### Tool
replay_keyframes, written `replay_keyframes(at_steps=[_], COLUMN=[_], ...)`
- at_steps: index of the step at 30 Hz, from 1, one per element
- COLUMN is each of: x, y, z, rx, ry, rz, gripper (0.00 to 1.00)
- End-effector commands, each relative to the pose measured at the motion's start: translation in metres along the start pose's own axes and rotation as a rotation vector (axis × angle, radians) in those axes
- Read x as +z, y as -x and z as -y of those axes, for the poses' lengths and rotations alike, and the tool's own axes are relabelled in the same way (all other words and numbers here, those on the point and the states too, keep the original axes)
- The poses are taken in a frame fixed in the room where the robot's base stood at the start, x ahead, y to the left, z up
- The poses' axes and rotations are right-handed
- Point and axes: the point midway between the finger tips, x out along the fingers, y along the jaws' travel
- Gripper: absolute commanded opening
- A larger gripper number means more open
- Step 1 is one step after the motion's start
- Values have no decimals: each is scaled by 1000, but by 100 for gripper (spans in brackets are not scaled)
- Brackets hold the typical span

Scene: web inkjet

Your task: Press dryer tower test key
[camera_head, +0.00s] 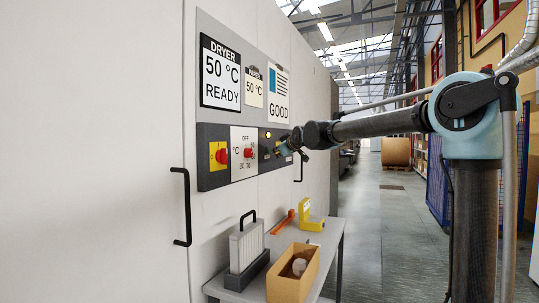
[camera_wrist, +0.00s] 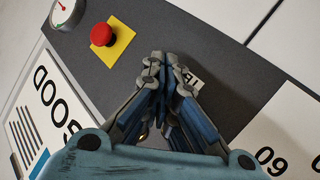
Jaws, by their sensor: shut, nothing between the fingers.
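The dryer's dark control strip (camera_head: 215,183) runs along the white wall below the display panel, and it fills the middle of the wrist view (camera_wrist: 215,35). My gripper (camera_head: 279,150) is at the strip's right part, right of the dial plate. In the wrist view my gripper (camera_wrist: 165,62) is shut and empty, fingertips together over the dark strip. A small white label (camera_wrist: 193,80) shows partly beside the fingers; its text is mostly covered. I cannot make out the test key, which may be behind the fingers. Whether the tips touch the strip is unclear.
A red button on a yellow plate (camera_wrist: 103,36) and a gauge (camera_wrist: 70,13) lie beyond the fingertips. A temperature dial plate (camera_head: 245,168) and a yellow-backed red switch (camera_head: 218,155) are left of my gripper. A table (camera_head: 228,293) with a cardboard box (camera_head: 285,288) stands below.

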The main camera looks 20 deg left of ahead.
Motion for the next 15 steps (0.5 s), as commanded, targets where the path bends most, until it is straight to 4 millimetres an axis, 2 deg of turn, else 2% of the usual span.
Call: replay_keyframes(at_steps=[15], x=[21], y=[28], z=[-21], rx=[1], ry=[-1], rz=[1], gripper=[0])
